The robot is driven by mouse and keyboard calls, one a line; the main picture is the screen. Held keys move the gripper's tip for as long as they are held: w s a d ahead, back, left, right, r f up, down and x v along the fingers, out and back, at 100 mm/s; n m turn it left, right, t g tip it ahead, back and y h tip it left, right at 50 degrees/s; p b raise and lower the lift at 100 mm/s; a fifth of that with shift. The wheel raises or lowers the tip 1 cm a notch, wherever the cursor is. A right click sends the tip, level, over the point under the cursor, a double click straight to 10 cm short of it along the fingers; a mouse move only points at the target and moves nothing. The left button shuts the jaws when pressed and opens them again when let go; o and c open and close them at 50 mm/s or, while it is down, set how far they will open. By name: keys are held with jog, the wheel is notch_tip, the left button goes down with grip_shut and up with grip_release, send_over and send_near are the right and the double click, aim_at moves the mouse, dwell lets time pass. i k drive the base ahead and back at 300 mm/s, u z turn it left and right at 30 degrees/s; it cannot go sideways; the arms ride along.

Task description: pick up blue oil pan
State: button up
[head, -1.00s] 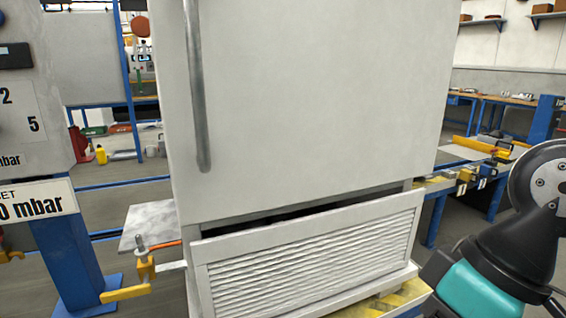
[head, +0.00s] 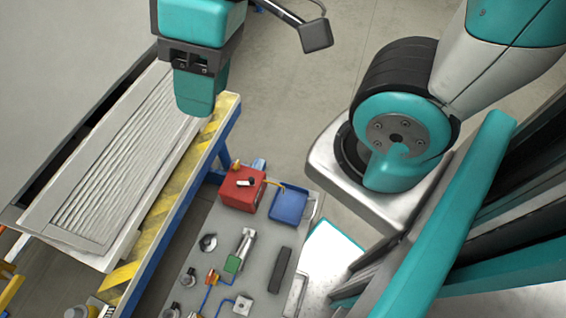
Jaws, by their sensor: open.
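The blue oil pan (head: 288,204) is a shallow square tray with a raised rim. It lies at the far right corner of a grey work surface, right of a red box. My gripper (head: 201,92) hangs at the upper left of the head view, over the edge of the white louvred panel. It is open and apart from the pan, up and to the left of it. Its fingertips are hard to make out from this angle.
The red box (head: 242,188) stands close beside the pan, with a yellow lead near both. Several small parts and a dark bar (head: 280,270) lie on the grey work surface (head: 218,222). A yellow-black striped edge (head: 150,235) runs along the louvred panel (head: 110,165).

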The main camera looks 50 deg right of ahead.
aim_at(288, 209)
jog(key=z, duration=0.6)
jog(key=k, duration=1.55)
jog(key=z, duration=0.65)
jog(key=i, duration=1.1)
jog(key=u, duration=0.8)
